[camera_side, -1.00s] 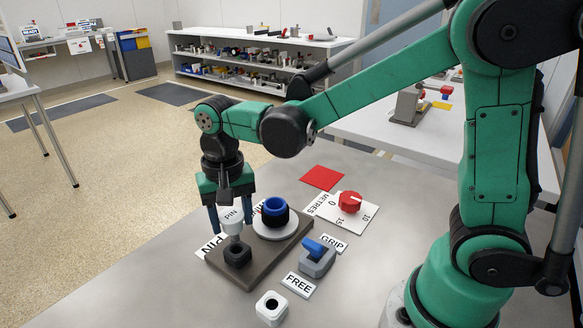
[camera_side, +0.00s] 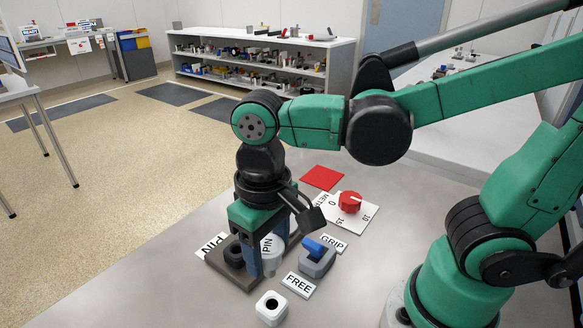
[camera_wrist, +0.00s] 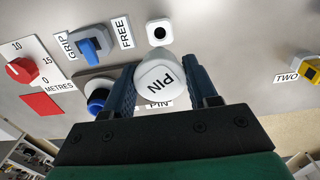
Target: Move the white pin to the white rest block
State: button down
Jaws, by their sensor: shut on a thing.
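The white pin (camera_side: 271,258), labelled PIN, is held upright between the blue fingers of my gripper (camera_side: 261,255). In the wrist view the pin (camera_wrist: 159,82) sits between both fingers of my gripper (camera_wrist: 158,88). The white rest block (camera_side: 271,306), with a dark round hole in its top, stands on the table in front of the gripper, apart from the pin. It also shows in the wrist view (camera_wrist: 160,32). The black socket (camera_side: 234,254) on the dark base plate (camera_side: 228,272) is left of the pin. My gripper hides part of the plate.
A grey clamp with a blue lever (camera_side: 316,254) stands right of the pin, between the GRIP (camera_side: 334,244) and FREE (camera_side: 298,285) labels. A red knob (camera_side: 350,202) on a white dial and a red square (camera_side: 322,177) lie farther back. The blue ring (camera_wrist: 97,100) shows beside a finger.

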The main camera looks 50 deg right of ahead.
aim_at(269, 265)
jog(key=shift+f, duration=0.15)
jog(key=shift+f, duration=2.8)
jog(key=shift+f, duration=1.6)
jog(key=shift+c, duration=0.8)
grip_release()
jog(key=shift+r, duration=2.8)
jog(key=w+d+r+t, duration=0.2)
jog(key=d+t, duration=0.1)
jog(key=d, duration=0.2)
jog(key=w+d+r+t, duration=0.2)
jog(key=d+r+t, duration=0.1)
jog(key=d+t, duration=0.1)
jog(key=shift+w+d, duration=0.35)
jog(key=shift+d, duration=0.2)
